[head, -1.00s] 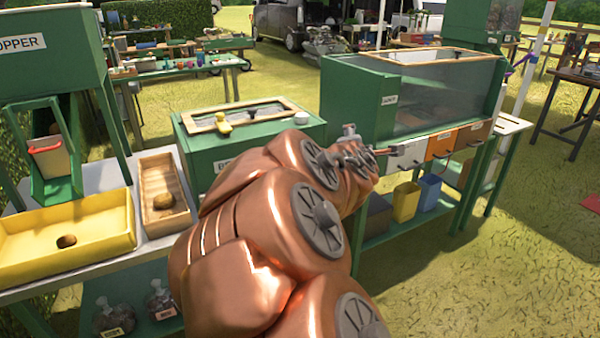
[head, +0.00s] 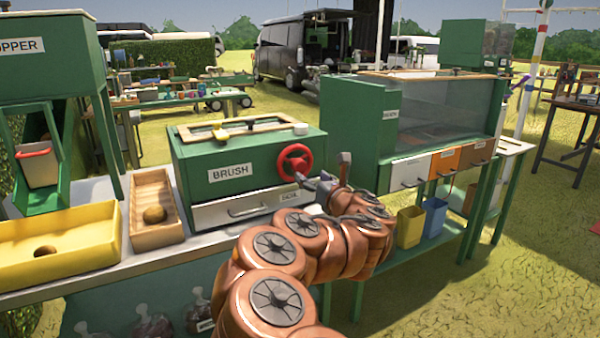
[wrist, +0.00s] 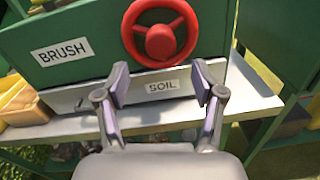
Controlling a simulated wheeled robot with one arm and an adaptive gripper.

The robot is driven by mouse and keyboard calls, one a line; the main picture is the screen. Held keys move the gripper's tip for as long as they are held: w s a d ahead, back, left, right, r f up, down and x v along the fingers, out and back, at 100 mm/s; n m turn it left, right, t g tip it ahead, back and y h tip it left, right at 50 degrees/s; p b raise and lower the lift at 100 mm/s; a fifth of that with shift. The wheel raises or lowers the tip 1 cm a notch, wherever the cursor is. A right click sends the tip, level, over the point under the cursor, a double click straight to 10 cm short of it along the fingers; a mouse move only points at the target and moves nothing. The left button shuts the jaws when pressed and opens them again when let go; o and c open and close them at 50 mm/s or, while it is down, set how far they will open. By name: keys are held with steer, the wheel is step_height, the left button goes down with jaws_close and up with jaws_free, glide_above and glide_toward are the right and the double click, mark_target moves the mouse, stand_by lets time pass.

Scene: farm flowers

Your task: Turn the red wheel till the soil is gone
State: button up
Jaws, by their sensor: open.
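The red wheel (head: 295,163) is mounted on the front of the green box labelled BRUSH (head: 230,172). It also shows large at the top of the wrist view (wrist: 159,40). Below it is a pale drawer front labelled SOIL (head: 250,206). My gripper (wrist: 162,90) is open and empty, its two fingers spread below the wheel and in front of the SOIL label. The fingers appear apart from the wheel. In the head view my gripper (head: 325,185) is just right of and below the wheel. The inside of the box is hidden, so no soil shows there.
A wooden tray (head: 140,238) and a yellow tray (head: 20,274), each with a round brown item, are on the bench to the left. A second green station (head: 350,118) stands to the right.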

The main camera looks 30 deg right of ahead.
mark_target(301, 168)
steer(key=shift+w+d, duration=0.25)
steer(key=shift+w, duration=1.6)
steer(key=shift+w+d, duration=0.2)
steer(key=shift+w, duration=1.65)
steer(key=shift+c, duration=0.4)
steer(key=c, duration=1.1)
steer(key=shift+o, duration=0.2)
